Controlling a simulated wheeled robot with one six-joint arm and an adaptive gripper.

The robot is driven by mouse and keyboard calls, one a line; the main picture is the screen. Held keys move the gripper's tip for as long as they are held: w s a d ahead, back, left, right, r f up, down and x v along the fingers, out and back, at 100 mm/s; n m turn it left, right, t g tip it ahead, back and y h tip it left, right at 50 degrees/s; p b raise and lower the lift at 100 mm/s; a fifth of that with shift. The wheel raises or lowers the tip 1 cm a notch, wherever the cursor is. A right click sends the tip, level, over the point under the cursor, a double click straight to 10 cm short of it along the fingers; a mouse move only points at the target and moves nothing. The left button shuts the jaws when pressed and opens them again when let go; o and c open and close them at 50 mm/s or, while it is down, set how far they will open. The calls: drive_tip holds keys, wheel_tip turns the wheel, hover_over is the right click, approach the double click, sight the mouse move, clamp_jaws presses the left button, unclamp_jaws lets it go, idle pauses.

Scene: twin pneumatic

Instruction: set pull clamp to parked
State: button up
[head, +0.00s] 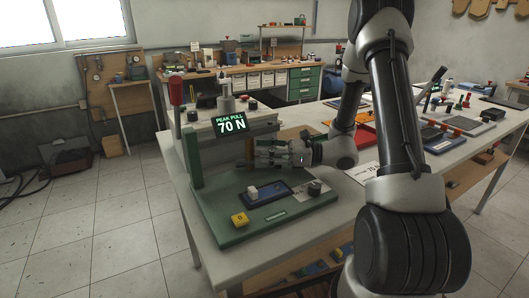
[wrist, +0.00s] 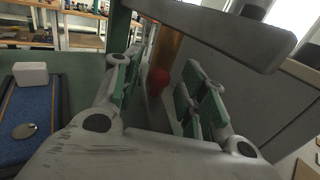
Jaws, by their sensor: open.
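The green test stand (head: 225,225) sits on the near table, with a green upright, a red-handled lever at its left and a display reading "PEAK PULL 70 N" (head: 230,123). I cannot tell for sure which part is the pull clamp. My gripper (head: 262,153) is open, below the display and above the stand's base, pointing left. In the wrist view my gripper (wrist: 163,84) has its green pads apart, and a red knob (wrist: 158,80) shows in the gap, beyond or between the fingertips. I cannot tell whether the pads touch it.
A blue tray (head: 272,202) with a white block (head: 252,192) lies on the base. A yellow block (head: 240,219) and a dark knob (head: 315,187) are near. A grey bar (wrist: 230,35) crosses above my fingers in the wrist view.

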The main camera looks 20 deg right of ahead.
drive_tip(key=v, duration=1.2)
drive_tip(key=shift+f, duration=0.1)
drive_tip(key=s+a+r+n+g+h, duration=0.3)
drive_tip(key=s+n+g, duration=0.1)
drive_tip(key=s+n, duration=0.25)
drive_tip(key=s+a+r+n+g+h, duration=0.3)
drive_tip(key=s+r+n+g+h, duration=0.15)
drive_tip(key=s, duration=0.25)
drive_tip(key=s+d+r+n+t+h, duration=0.6)
drive_tip(key=d+n+h, duration=0.3)
drive_tip(key=n, duration=0.2)
drive_tip(key=shift+s+r, duration=0.2)
drive_tip(key=shift+s, duration=0.5)
